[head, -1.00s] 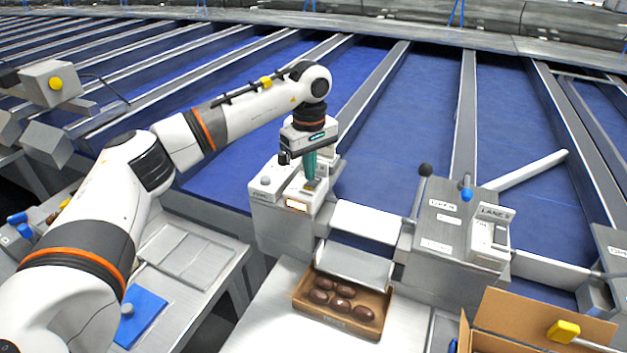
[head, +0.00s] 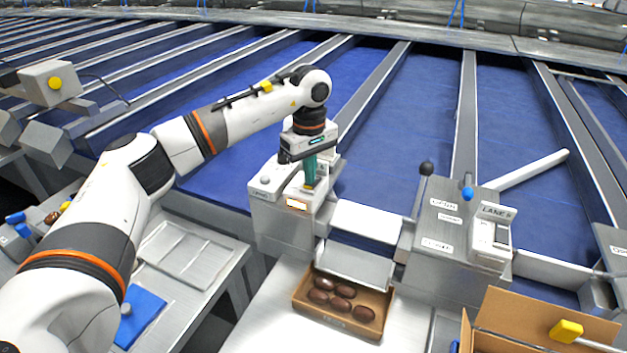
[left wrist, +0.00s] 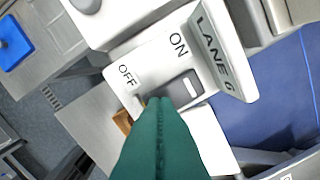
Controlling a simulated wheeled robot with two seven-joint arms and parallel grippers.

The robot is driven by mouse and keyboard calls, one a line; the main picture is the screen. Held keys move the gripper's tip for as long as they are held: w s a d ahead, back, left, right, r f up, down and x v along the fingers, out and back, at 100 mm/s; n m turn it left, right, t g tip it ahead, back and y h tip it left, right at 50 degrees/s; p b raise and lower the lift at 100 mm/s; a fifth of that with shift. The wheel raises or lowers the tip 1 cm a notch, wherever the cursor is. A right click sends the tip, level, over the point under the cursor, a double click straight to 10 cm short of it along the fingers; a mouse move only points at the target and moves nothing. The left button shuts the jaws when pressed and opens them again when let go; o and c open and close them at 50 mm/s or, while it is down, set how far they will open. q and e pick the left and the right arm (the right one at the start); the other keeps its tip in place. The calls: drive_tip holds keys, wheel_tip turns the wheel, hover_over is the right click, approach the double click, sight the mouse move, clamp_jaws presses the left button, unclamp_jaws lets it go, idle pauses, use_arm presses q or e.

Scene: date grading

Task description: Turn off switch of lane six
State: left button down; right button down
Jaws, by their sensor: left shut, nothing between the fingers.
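In the left wrist view the LANE 6 sign (left wrist: 212,52) stands beside a plate marked OFF and ON. A dark switch (left wrist: 187,90) with a pale mark shows at the ON side. My left gripper (head: 309,186) is shut, its teal fingertips (left wrist: 158,101) at the OFF end of the switch. They partly hide it, and I cannot tell whether they touch. My right gripper is out of view.
The LANE 5 box (head: 455,235) with black- and blue-knobbed levers stands to the right. A cardboard tray (head: 376,325) of dates lies below, under a metal chute. An open carton (head: 490,340) is at the lower right. Blue belts (head: 400,130) run behind.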

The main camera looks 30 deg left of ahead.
use_arm(q)
drive_tip(key=shift+f, duration=0.4)
drive_tip(key=shift+r, duration=0.1)
drive_tip(key=shift+r+p, duration=2.2)
drive_tip(key=shift+r, duration=1.3)
drive_tip(key=shift+f, duration=0.1)
